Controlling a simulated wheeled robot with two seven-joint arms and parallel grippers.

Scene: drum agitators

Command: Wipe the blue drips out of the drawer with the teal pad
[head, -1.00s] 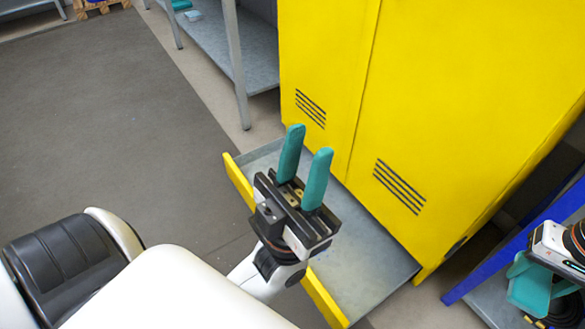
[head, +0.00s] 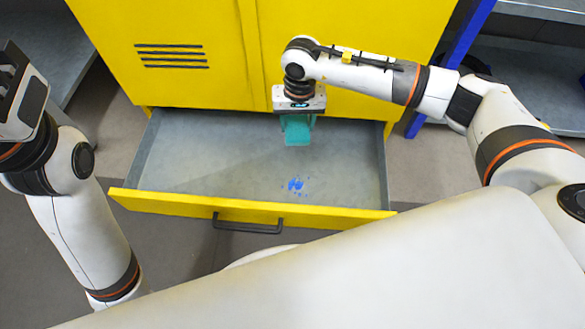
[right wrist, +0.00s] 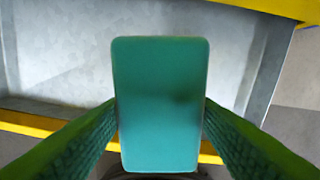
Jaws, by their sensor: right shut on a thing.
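The teal pad (head: 298,132) is held in my right gripper (head: 299,120), over the back part of the open drawer (head: 165,165). Whether it touches the drawer floor cannot be told. In the right wrist view the pad (right wrist: 160,105) sits between both fingers. The blue drips (head: 295,184) lie on the grey drawer floor, right of centre towards the front, nearer the front panel than the pad is. They do not show in the right wrist view.
The yellow cabinet (head: 205,85) rises behind the drawer. The drawer has a yellow front panel with a dark handle (head: 247,226) and low grey side walls. A blue shelf post (head: 460,50) stands right of the cabinet. The left half of the drawer is clear.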

